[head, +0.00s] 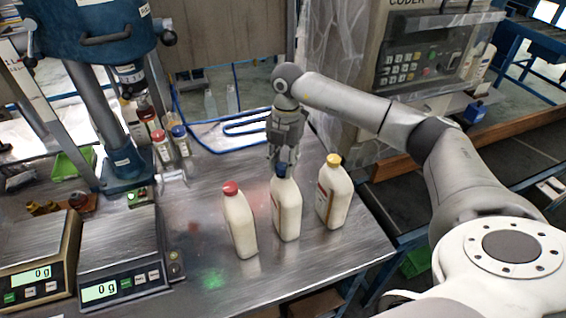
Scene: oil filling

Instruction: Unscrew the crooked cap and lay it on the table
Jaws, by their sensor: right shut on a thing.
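Three cream bottles stand upright in a row on the metal table (215,285). The left bottle (240,226) has a red cap (230,188), and the right bottle (333,198) has a yellow cap (333,160). The middle bottle (286,215) has a dark blue cap (281,171). My right gripper (282,165) points down over the middle bottle and is shut on the blue cap, partly hiding it. I cannot tell whether this cap is tilted or still seated on the neck. My left gripper is not in view.
Two scales (118,290) reading 0 g stand at the front left. Several small bottles (162,147) stand beside the blue machine (95,40) at the back left. A control panel (425,55) stands at the back right. Bare table lies left of the red-capped bottle.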

